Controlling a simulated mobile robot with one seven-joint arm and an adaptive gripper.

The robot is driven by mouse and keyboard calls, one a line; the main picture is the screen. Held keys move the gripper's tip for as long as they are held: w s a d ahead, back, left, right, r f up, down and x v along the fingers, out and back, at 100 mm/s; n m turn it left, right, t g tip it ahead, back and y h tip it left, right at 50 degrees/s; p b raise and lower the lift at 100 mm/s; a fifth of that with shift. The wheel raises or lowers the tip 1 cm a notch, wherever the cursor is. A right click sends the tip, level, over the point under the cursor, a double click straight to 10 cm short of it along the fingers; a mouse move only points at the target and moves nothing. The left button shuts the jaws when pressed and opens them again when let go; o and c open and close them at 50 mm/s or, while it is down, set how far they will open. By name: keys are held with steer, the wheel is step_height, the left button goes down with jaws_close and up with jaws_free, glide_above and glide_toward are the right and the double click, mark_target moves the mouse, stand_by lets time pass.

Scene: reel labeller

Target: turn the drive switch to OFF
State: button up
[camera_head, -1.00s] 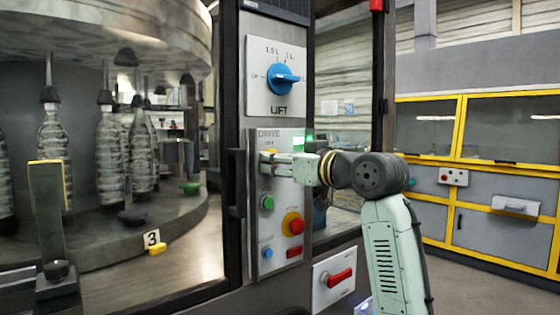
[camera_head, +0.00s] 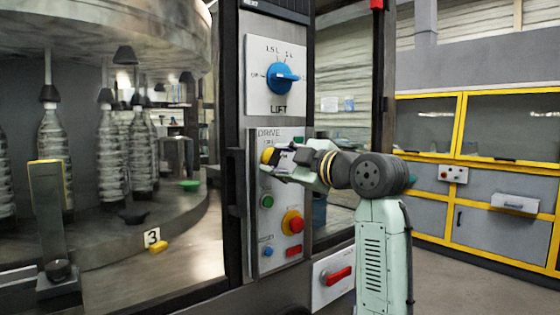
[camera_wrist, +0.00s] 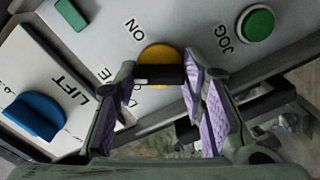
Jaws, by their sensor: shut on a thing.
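The drive switch is a yellow round base with a black handle bar, near the top of the DRIVE panel (camera_head: 258,215). In the head view its yellow edge (camera_head: 266,155) shows just left of my gripper (camera_head: 280,159). In the wrist view the black handle (camera_wrist: 158,74) crosses the yellow base between the purple-padded fingers of my gripper (camera_wrist: 160,80). The fingers are shut on the handle, one at each end. The ON label (camera_wrist: 135,28) is beside the switch. Part of the DRIVE word and any OFF label are hidden by the fingers.
The blue LIFT knob (camera_head: 282,77) is above. The green JOG button (camera_head: 266,201) and a red-on-yellow stop button (camera_head: 293,223) are below. A red-handled switch (camera_head: 338,276) is lower right. Bottles (camera_head: 110,150) stand on the carousel at left.

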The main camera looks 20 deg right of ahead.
steer(key=n, duration=0.6)
steer(key=shift+n, duration=0.4)
stand_by(0.3)
steer(key=o, duration=0.9)
steer(key=shift+c, duration=0.2)
steer(key=v, duration=1.2)
